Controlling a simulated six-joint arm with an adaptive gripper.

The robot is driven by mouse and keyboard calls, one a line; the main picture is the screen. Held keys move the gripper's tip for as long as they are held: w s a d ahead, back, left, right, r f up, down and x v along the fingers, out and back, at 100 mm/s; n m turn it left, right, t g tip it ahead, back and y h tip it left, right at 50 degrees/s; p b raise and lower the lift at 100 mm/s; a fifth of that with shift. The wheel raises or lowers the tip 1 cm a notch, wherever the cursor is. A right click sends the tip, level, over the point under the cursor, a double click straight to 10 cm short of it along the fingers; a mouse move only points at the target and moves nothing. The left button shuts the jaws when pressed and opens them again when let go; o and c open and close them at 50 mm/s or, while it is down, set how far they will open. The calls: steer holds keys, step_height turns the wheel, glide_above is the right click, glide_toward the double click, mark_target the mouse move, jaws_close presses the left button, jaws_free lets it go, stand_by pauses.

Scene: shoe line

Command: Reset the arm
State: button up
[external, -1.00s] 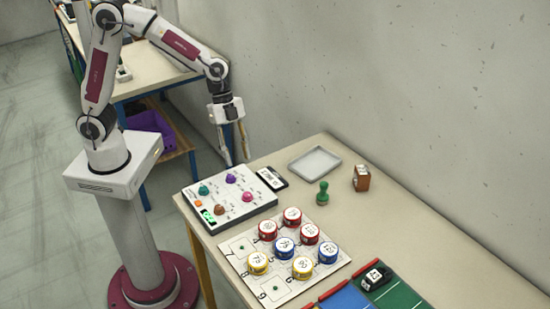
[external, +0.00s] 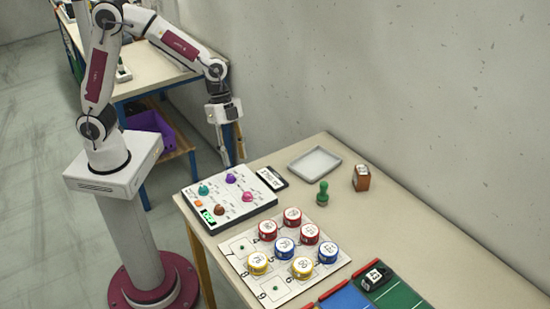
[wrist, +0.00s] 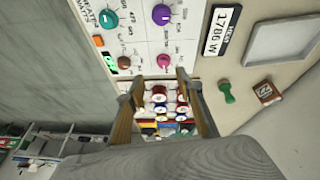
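My gripper (external: 232,160) hangs in the air beyond the far left end of the table, pointing down. In the wrist view my gripper (wrist: 152,88) shows its two wooden-looking fingers well apart, with nothing held between them. The control panel (external: 232,198), with colored knobs and a small green display, lies on the table near my gripper. It fills the upper left of the wrist view (wrist: 137,40).
A numbered board (external: 243,262) carries several red, blue and yellow round tins. A dark label block (external: 271,178), grey tray (external: 314,163), green stamp (external: 322,194) and brown box (external: 361,178) stand behind. Blue and green mats lie at the front. The table's right side is clear.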

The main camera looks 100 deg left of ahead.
steer(key=s+a+r+n+t+y, duration=0.1)
steer(key=s+r+n, duration=0.2)
steer(key=s, duration=1)
steer(key=s+a+r+n+t+y, duration=0.1)
steer(key=s+r+n, duration=0.3)
steer(key=s+r, duration=0.4)
steer(key=s+t+y, duration=0.1)
steer(key=s, duration=0.4)
steer(key=shift+s+r, duration=0.35)
stand_by(0.8)
